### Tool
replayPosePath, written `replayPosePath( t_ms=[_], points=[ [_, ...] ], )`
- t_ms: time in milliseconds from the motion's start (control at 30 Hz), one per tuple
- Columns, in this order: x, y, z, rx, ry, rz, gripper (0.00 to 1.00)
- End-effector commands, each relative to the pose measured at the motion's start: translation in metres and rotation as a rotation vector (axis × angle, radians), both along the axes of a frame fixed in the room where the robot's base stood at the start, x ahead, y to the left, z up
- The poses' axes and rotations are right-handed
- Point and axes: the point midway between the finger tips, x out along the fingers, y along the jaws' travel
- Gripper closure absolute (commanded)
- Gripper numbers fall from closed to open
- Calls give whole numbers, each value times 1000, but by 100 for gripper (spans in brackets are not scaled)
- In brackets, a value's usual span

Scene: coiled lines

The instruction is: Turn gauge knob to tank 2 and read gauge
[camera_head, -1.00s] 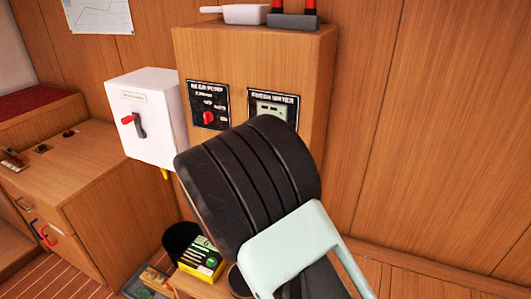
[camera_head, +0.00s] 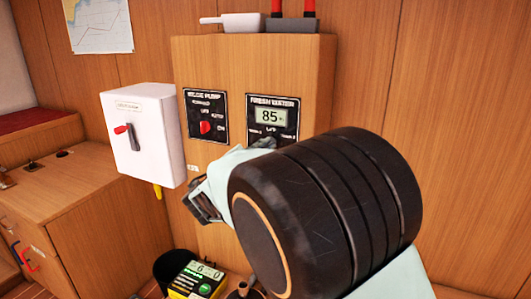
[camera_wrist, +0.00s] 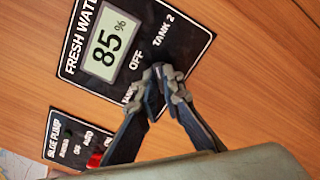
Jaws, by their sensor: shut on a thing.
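The black FRESH WATER panel (camera_head: 254,124) is on the front of the wooden cabinet, with its lit display (camera_head: 270,117) reading 85 %. The wrist view shows the panel (camera_wrist: 188,40) tilted, with 85 % on the display (camera_wrist: 109,45) and the labels OFF, TANK 2 and a partly covered TANK label. My gripper (camera_wrist: 160,88) is shut at the knob's place below OFF. The fingertips hide the knob there, so I cannot tell which label it points to. In the head view my arm covers part of the panel's lower edge.
The BILGE PUMP panel (camera_head: 194,124) with a red knob (camera_head: 205,127) is just left. Further left is a white switch box (camera_head: 162,125) with a red-tipped lever. A yellow-and-black box (camera_head: 196,281) stands below. A white-handled item (camera_head: 243,20) lies on top of the cabinet.

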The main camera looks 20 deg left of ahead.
Motion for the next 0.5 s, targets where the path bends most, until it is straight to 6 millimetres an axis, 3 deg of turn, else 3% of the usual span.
replayPosePath(
  t_ms=[367, 400, 500],
  points=[
    [0, 0, 0, 6, 1, 0, 100],
    [0, 0, 0, 5, 1, 0, 89],
    [0, 0, 0, 5, 1, 0, 78]
  ],
)
